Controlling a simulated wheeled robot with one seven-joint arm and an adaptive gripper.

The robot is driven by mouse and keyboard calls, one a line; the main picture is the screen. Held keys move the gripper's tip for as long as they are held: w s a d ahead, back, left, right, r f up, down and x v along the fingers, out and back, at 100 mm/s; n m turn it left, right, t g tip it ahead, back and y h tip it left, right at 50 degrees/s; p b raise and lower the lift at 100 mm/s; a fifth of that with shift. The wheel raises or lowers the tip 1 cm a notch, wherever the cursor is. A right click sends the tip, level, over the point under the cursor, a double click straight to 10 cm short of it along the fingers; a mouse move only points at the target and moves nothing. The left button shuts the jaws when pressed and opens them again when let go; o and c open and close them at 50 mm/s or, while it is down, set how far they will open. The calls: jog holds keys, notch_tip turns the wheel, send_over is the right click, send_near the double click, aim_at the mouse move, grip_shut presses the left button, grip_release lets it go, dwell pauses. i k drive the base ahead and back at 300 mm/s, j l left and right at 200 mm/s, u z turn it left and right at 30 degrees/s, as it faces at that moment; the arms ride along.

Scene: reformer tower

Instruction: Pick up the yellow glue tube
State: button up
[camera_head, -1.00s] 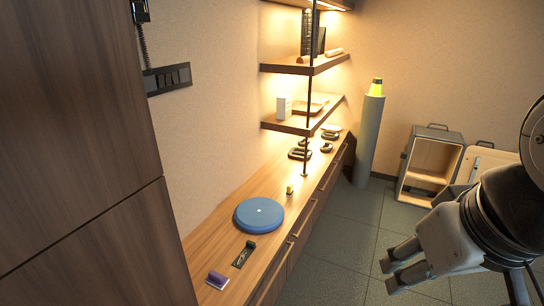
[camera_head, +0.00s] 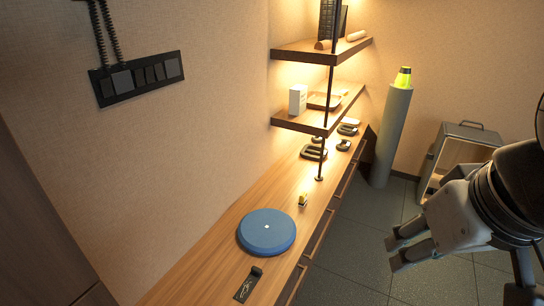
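A small yellow object with a dark part (camera_head: 303,199), which looks like the glue tube, rests on the wooden counter (camera_head: 213,240), just behind the blue disc. It is too small to make out in detail. My gripper (camera_head: 392,254) is at the right of the view, over the floor and well apart from the counter. Its two fingers point left with a gap between them, and nothing shows between them.
A blue round disc (camera_head: 266,232) and a small dark holder (camera_head: 248,284) lie on the counter. Dark rings (camera_head: 314,152) lie farther back. Shelves (camera_head: 305,121) with a thin post hang above. A grey column with a yellow top (camera_head: 392,130) and an open crate (camera_head: 441,160) stand behind. The floor between is clear.

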aim_at(303, 199)
jog(key=i+l+u, duration=0.1)
jog(key=i+l, duration=0.2)
jog(key=i+l+u, duration=0.1)
jog(key=i+l, duration=0.15)
jog(key=l, duration=0.2)
jog(key=i+l+u, duration=0.1)
jog(key=i+l, duration=0.15)
jog(key=i+l+u, duration=0.15)
jog(key=l, duration=0.4)
jog(key=i+l+u, duration=0.1)
jog(key=i+l, duration=0.25)
jog(key=i+l+u, duration=0.1)
jog(key=l, duration=0.45)
jog(key=i+l+u, duration=0.1)
jog(key=i+l, duration=0.2)
jog(key=l, duration=0.2)
jog(key=i+l+u, duration=0.1)
jog(key=l, duration=0.35)
jog(key=i, duration=0.05)
